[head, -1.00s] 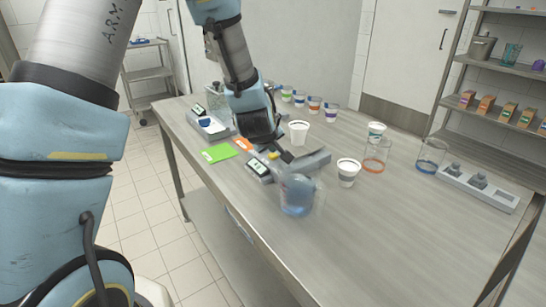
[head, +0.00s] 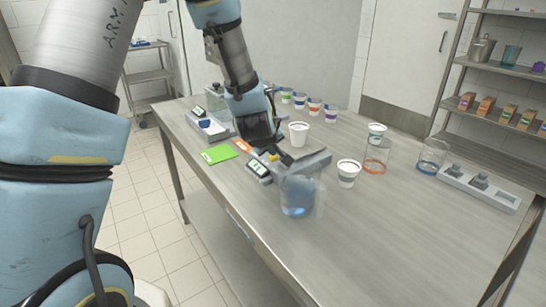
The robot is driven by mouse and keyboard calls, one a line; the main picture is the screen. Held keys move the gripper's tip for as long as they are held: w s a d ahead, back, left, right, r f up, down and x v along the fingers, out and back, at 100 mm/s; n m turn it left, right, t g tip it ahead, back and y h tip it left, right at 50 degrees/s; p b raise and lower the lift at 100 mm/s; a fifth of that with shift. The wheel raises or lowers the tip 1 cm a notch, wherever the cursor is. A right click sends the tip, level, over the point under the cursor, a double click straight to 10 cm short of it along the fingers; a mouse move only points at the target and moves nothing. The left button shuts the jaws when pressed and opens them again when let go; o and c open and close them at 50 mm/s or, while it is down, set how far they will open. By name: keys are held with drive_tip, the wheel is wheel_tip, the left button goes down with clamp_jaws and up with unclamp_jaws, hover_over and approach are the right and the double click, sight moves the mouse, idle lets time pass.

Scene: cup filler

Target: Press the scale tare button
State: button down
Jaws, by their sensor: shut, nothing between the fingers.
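The near scale has a dark box with a lit display (head: 258,169) and a grey platform (head: 312,162) to its right. A small yellow spot, possibly its button, shows beside the display, partly hidden by my fingers. My gripper (head: 286,158) is shut and empty, its dark fingertips low over the scale between display and platform. I cannot tell whether it touches the button. A clear beaker with blue liquid (head: 298,198) stands at the scale's near side. A second scale with a display (head: 199,111) is at the back left.
White cups (head: 299,133) and (head: 348,173) stand nearby, with several coloured-band cups (head: 314,106) behind. Beakers with an orange base (head: 374,168) and blue base (head: 428,166) are at right, beside a grey holder (head: 478,186). Green (head: 219,153) and orange cards lie left. The front right table is clear.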

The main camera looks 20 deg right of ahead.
sight(273, 159)
idle(0.5)
drive_tip(key=shift+r+p, duration=0.5)
drive_tip(key=shift+r, duration=0.25)
drive_tip(key=shift+r+p, duration=1.85)
drive_tip(key=shift+r, duration=0.75)
drive_tip(key=shift+f, duration=0.1)
